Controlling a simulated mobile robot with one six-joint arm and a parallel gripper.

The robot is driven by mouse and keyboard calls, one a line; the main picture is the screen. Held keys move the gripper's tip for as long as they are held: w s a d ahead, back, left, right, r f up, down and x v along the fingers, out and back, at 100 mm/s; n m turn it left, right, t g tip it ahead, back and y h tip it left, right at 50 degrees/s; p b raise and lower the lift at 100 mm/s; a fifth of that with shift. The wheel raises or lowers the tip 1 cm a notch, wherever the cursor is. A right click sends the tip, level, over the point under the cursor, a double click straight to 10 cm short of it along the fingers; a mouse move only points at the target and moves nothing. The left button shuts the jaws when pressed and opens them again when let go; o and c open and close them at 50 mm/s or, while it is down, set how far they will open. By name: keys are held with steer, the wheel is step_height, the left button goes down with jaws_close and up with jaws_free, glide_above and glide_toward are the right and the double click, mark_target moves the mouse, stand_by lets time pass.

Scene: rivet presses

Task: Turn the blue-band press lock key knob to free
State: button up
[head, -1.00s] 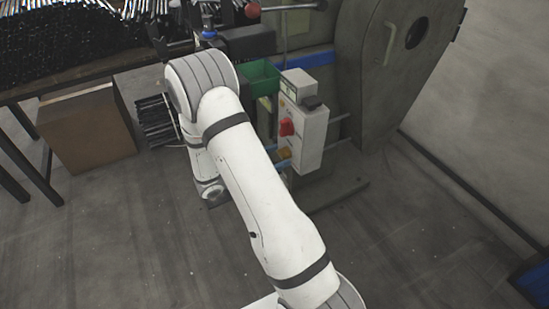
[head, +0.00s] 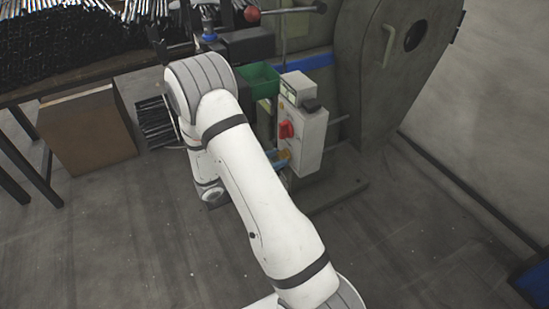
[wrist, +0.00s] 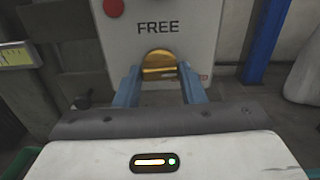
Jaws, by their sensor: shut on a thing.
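The yellow lock key knob (wrist: 158,62) sits low on the light grey control box, under the printed word FREE, in the wrist view. My gripper (wrist: 159,84) has its two blue fingers on either side of the knob, shut on it. Red lettering right of the knob is partly hidden by a finger. In the head view the control box (head: 311,135) stands on the press (head: 375,75) with the blue band (head: 319,60). The knob (head: 282,163) shows there only in part beside my blue fingers; my arm hides most of the gripper.
A red switch (head: 286,130) sits above the knob on the box. A green bin (head: 259,80) is behind my arm. A cardboard box (head: 87,130) stands under the bench at left, with dark rods piled above (head: 60,45). The floor in front is clear.

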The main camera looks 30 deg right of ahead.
steer(key=n+p, duration=0.1)
steer(key=p, duration=0.1)
steer(key=n+p, duration=0.2)
steer(key=p, duration=0.1)
steer(key=shift+r+n, duration=0.3)
steer(key=n+p, duration=0.4)
steer(key=shift+f+n, duration=0.1)
steer(key=shift+n, duration=0.2)
steer(key=n+p, duration=0.3)
steer(key=n, duration=0.1)
steer(key=shift+n, duration=0.3)
steer(key=shift+f+n+p, duration=0.2)
steer(key=shift+n+p, duration=1)
steer(key=shift+n, duration=1.1)
steer(key=o, duration=1)
